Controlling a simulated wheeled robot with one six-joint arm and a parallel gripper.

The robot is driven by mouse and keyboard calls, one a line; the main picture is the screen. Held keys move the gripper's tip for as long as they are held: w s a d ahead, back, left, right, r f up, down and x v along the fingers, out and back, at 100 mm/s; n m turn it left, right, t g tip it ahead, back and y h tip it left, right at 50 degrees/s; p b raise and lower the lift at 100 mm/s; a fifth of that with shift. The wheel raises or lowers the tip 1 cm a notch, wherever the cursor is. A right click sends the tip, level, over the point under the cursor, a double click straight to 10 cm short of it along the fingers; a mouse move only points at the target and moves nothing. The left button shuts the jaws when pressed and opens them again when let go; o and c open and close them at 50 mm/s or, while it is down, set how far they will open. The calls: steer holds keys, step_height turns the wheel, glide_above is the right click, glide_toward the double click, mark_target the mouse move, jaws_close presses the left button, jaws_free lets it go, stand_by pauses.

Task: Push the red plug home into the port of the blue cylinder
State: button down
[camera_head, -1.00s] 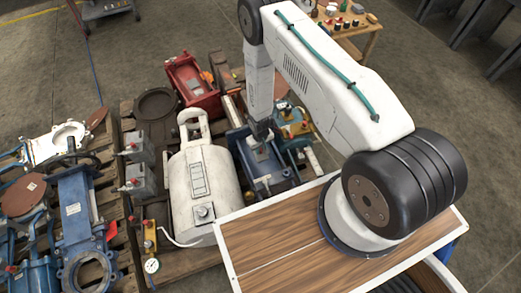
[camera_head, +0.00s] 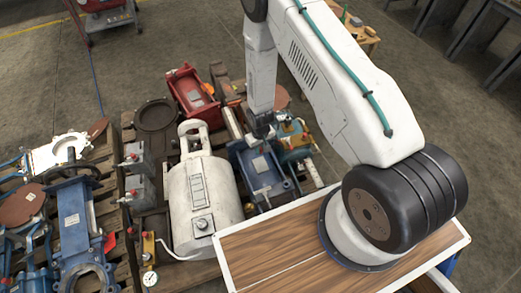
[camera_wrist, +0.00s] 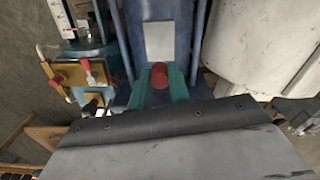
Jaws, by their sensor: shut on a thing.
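The blue cylinder (camera_head: 272,180) lies on the pallet between the white tank and a teal-and-yellow unit, with a pale label plate on top. It also shows in the wrist view (camera_wrist: 136,30), at the top middle. My gripper (camera_head: 262,128) is at the far end of the blue cylinder. In the wrist view, the teal fingers of my gripper (camera_wrist: 160,86) are shut on the red plug (camera_wrist: 160,74), which faces the cylinder's end. The port is hidden behind the plug, and I cannot tell how deep the plug sits. The plug is not discernible in the head view.
The white tank (camera_head: 190,190) stands close on the left of the cylinder. The teal-and-yellow unit (camera_head: 296,140) is close on its right. A red machine (camera_head: 190,92) lies beyond at the far left. Several valves crowd the left pallet. Open floor lies behind.

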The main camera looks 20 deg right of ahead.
steer(key=w+d+r+m, duration=0.1)
steer(key=w+r, duration=0.1)
steer(key=r, duration=1.2)
steer(key=w+d+r, duration=0.2)
steer(key=r, duration=1.2)
steer(key=shift+w+r+m, duration=0.25)
steer(key=shift+r+m, duration=0.05)
steer(key=shift+m, duration=0.1)
steer(key=shift+s+d, duration=0.1)
